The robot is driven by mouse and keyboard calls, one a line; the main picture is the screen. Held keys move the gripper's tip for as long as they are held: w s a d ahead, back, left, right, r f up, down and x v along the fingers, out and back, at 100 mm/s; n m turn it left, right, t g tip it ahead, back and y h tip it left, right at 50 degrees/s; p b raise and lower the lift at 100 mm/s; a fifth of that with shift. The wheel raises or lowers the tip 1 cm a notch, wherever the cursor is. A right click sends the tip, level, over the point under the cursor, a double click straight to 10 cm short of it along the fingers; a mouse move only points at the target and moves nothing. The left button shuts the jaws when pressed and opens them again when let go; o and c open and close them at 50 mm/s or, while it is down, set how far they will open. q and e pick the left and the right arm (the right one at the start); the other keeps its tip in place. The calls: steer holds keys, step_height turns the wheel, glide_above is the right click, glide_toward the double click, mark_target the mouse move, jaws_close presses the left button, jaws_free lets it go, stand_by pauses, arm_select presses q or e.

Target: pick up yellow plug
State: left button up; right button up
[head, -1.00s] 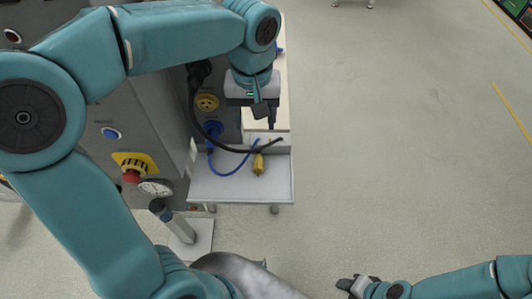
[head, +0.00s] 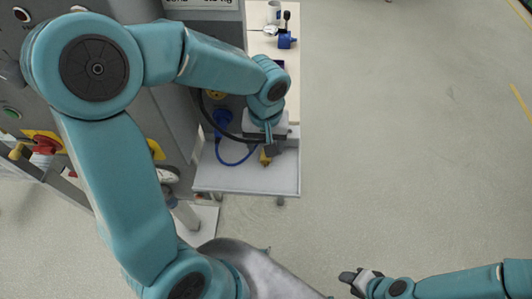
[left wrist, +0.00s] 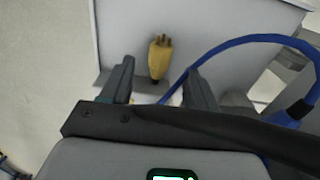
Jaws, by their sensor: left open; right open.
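The yellow plug (head: 264,160) lies on the light grey shelf (head: 225,182) in the head view, partly hidden by my left gripper (head: 270,150). In the left wrist view the plug (left wrist: 160,55) has its prongs pointing away. It shows between and just beyond the open fingers of the left gripper (left wrist: 160,70), and nothing is held. I cannot tell the exact height of the fingers above it. My right gripper (head: 350,281) is open and empty over the floor at the bottom of the head view.
A blue cable (left wrist: 245,42) ends in a blue connector (left wrist: 298,112) on the right in the left wrist view. A black cable runs past the left gripper. The grey panel carries a blue plug (head: 223,118) and a red knob (head: 44,146). The floor to the right is open.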

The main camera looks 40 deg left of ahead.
arm_select(q)
step_height(320, 180, down, 3)
steer(key=shift+w+a+f, duration=0.1)
steer(key=c, duration=1.1)
